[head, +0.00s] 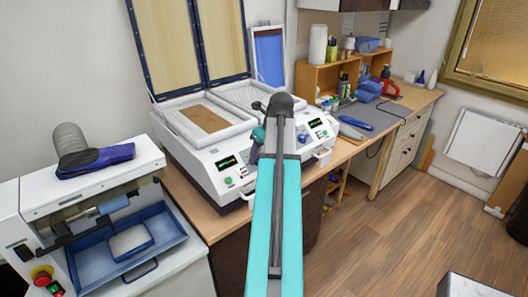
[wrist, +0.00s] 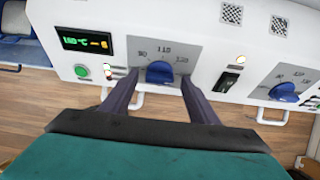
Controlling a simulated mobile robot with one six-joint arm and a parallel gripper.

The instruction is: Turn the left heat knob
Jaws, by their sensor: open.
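My gripper (wrist: 160,82) is open, with one dark finger on each side of this knob. I cannot tell whether the fingers touch it. The heat press (head: 207,155) is white, with two beds and raised lids.
A lit display (wrist: 86,42) and a green button (wrist: 82,71) are left of the left knob. A black switch (wrist: 229,80) is to its right. White handles (wrist: 270,117) stick out below the panel.

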